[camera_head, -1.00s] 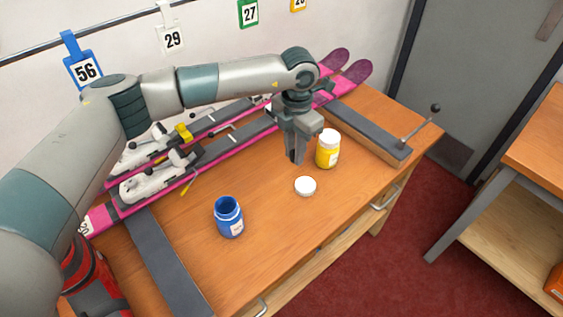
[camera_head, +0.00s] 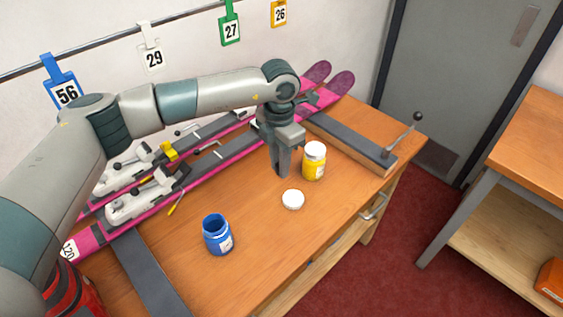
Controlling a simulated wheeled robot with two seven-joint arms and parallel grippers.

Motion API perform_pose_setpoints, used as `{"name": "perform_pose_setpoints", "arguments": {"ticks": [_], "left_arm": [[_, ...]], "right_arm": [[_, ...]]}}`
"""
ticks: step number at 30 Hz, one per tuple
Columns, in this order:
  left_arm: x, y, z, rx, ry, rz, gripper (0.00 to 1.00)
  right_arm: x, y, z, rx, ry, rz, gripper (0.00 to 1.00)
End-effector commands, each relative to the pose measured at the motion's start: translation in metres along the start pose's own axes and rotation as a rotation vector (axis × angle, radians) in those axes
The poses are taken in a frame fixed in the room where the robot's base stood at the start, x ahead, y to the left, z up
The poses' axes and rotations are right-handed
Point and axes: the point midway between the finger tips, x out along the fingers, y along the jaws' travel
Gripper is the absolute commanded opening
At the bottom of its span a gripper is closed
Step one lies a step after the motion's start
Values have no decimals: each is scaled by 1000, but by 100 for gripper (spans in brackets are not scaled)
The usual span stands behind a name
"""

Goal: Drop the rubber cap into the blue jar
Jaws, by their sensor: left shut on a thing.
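The open blue jar (camera_head: 218,236) stands upright on the bench, its dark mouth facing up. My left gripper (camera_head: 282,173) points down over the bench, to the right of and behind the blue jar, close to the left side of a yellow jar. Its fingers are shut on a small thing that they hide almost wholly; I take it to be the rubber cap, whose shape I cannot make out. My right gripper is out of view.
The yellow jar (camera_head: 314,163) with a white lid stands beside my left gripper. A loose white lid (camera_head: 292,199) lies in front of it. Pink skis (camera_head: 210,160) with bindings lie along the back. The bench (camera_head: 270,250) is clear between the blue jar and the white lid.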

Motion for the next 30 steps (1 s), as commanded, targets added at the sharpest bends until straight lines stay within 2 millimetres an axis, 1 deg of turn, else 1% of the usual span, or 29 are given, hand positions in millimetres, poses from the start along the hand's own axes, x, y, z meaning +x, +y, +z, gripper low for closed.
{"name": "perform_pose_setpoints", "arguments": {"ticks": [5,8,20,30], "left_arm": [[-14,4,-23,208,-2,-3,0],[-24,5,-39,370,-4,-4,0],[-62,4,-118,1089,-9,-5,0],[-95,-5,-187,1702,-8,0,0]], "right_arm": [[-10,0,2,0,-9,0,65],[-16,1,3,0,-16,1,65],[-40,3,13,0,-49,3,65],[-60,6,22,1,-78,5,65]]}}
